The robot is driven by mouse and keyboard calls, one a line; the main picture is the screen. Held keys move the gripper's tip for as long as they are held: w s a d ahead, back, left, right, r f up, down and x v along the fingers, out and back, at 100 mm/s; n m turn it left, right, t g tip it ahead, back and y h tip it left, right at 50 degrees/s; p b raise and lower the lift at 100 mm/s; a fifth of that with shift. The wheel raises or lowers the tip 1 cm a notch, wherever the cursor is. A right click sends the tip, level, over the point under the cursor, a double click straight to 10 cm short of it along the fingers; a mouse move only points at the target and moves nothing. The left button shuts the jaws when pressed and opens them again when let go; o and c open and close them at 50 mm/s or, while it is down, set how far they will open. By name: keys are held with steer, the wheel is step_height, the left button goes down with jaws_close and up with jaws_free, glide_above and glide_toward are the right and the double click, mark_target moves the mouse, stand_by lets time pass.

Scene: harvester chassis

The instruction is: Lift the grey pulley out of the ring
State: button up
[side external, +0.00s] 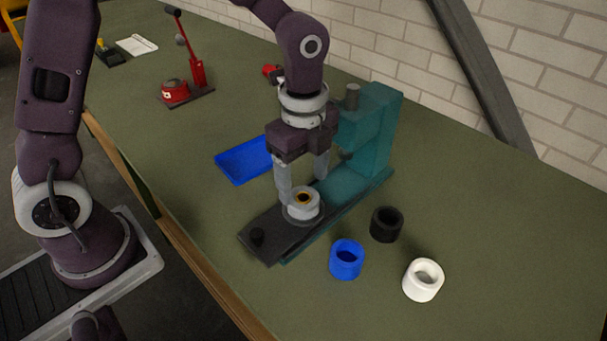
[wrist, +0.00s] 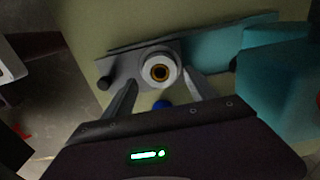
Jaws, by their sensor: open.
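The grey pulley (side external: 303,198), pale with an orange-brown rim around its centre hole, sits upright in a grey ring (side external: 303,217) on the dark base plate (side external: 268,238). In the wrist view the pulley (wrist: 151,69) is seen from above, near the middle. My gripper (side external: 303,188) points down over it, open, one finger on each side. In the wrist view the fingers of my gripper (wrist: 162,80) are spread apart, with the pulley just beyond and between the tips. I cannot tell whether either finger touches it.
A teal upright fixture (side external: 372,140) stands right behind my gripper. Blue (side external: 346,260), black (side external: 386,224) and white (side external: 423,280) rings stand on the green table at front right. A blue tray (side external: 245,160) lies behind left; a red press (side external: 177,92) is farther back.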

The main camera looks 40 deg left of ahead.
mark_target(303, 197)
steer(key=shift+f, duration=2.45)
steer(key=shift+r, duration=0.1)
steer(key=c, duration=1.1)
steer(key=shift+o, duration=0.2)
steer(key=shift+r, duration=3.5)
